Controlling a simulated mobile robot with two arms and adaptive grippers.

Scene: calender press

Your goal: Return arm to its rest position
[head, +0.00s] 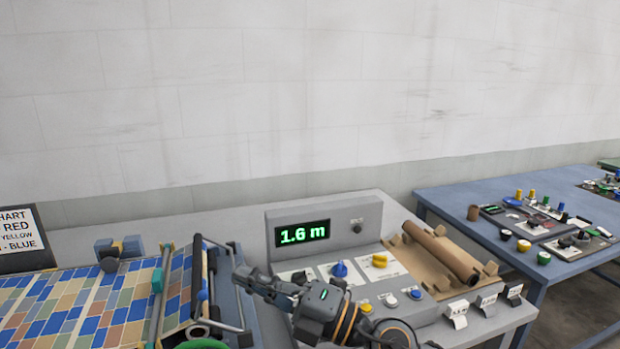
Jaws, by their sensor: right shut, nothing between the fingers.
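My right arm comes in from the bottom edge, and my right gripper (243,274) points left. It is shut and empty, in front of the left end of the grey control console (400,235). The console's display (303,234) reads "1.6 m" in green. A blue knob (340,269) and a yellow knob (380,260) stand on its panel just beyond my arm. Part of the panel is hidden behind my wrist. My left gripper is not in view.
Left of my gripper is a press with rollers and a frame (197,285), with a colourful tiled sheet (90,305). A brown roll (440,252) lies on a tray at the console's right. A blue table (480,200) with small parts stands further right. Space above the console is clear.

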